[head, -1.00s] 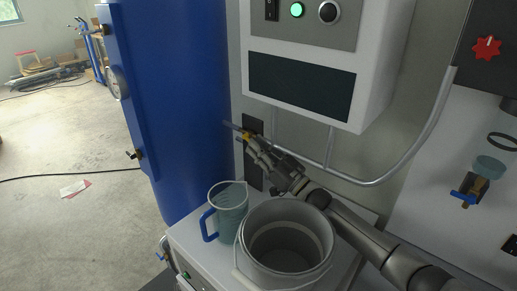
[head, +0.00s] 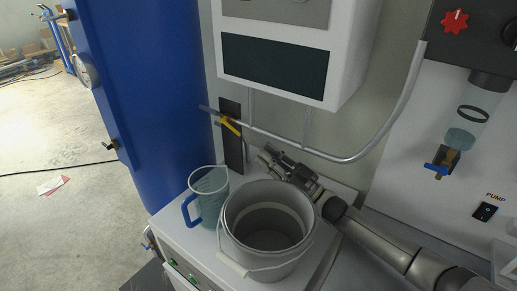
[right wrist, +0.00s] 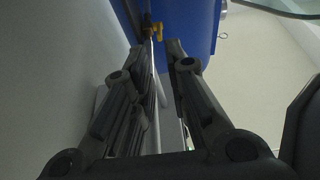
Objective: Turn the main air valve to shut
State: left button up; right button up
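The main air valve has a yellow lever handle (head: 232,126) on the thin grey pipe by the dark wall plate, beside the blue tank. In the head view the lever slants down to the right, at an angle to the pipe. In the right wrist view the yellow handle (right wrist: 157,31) shows at the top, beyond the fingertips. My right gripper (head: 266,158) is below and right of the lever, apart from it, above the bucket's back rim. My left gripper is not in view.
A grey bucket (head: 231,222) and a jug with a blue handle (head: 190,211) stand on the white cabinet below. A white control box (head: 345,75) hangs above the pipe. The blue tank (head: 150,110) is close on the left.

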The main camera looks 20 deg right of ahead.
aim_at(231, 126)
jog(key=shift+s+d+f, duration=0.1)
jog(key=shift+s+d, duration=0.05)
jog(key=shift+s, duration=0.05)
jog(key=shift+c, duration=1)
jog(key=s+r+p, duration=0.1)
jog(key=r+p, duration=0.2)
jog(key=s+d+r+g+p, duration=0.1)
jog(key=r+p, duration=0.2)
jog(key=r+g+h+p, duration=0.1)
jog(key=r+p, duration=0.2)
jog(key=shift+s+d+r, duration=0.3)
jog(key=shift+s+r, duration=0.05)
jog(key=shift+s, duration=0.05)
grip_shut()
jog(key=w+a+f+b, duration=0.2)
jog(key=w+a+b, duration=0.3)
jog(key=w, duration=0.4)
jog(key=shift+w+a+f+g+b, duration=0.3)
jog(key=shift+a+f+b, duration=0.1)
jog(key=shift+a, duration=0.25)
